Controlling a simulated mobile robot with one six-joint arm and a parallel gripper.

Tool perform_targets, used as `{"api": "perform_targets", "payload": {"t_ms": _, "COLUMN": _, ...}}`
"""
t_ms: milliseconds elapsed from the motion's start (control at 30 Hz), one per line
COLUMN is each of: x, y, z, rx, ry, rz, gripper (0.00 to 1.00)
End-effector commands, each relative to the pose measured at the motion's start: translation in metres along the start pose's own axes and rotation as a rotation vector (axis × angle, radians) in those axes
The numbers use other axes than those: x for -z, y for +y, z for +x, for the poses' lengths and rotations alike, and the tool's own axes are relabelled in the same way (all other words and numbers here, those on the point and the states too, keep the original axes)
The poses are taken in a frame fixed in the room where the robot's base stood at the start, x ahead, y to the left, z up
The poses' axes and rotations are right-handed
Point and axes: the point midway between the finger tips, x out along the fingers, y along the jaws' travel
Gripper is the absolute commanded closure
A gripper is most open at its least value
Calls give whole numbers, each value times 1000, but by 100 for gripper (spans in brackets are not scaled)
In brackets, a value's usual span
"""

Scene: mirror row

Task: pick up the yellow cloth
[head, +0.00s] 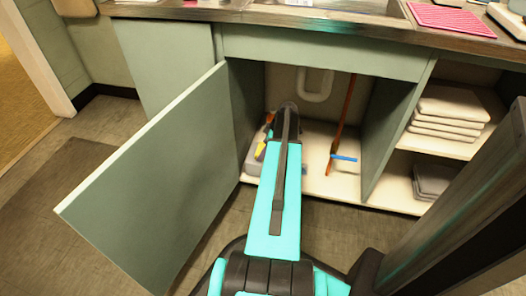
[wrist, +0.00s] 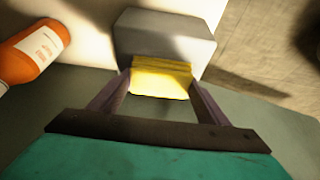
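The yellow cloth (wrist: 161,79) lies over the near edge of a pale grey box (wrist: 165,37) in the wrist view. A small yellow part of the cloth (head: 260,149) shows left of my arm in the head view. My gripper (wrist: 159,78) reaches into the open cabinet, its two fingers apart with one on each side of the cloth. The fingertips are very close to the cloth's side edges; I cannot tell if they touch it. In the head view my arm hides the fingers and most of the cloth.
An orange bottle (wrist: 34,50) with a white label lies close on the left in the wrist view. The open cabinet door (head: 155,180) stands left of my arm. A brown-red stick (head: 342,125) with a blue band and a white pipe (head: 315,88) are to the right. Folded towels (head: 450,108) fill right shelves.

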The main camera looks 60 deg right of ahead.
Motion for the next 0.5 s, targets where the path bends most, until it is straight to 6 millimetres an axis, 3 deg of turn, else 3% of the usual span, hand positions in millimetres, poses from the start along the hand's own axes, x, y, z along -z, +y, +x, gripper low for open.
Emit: {"api": "perform_targets", "payload": {"t_ms": 500, "x": 5, "y": 0, "z": -9, "rx": 0, "ry": 0, "rz": -1, "gripper": 52}}
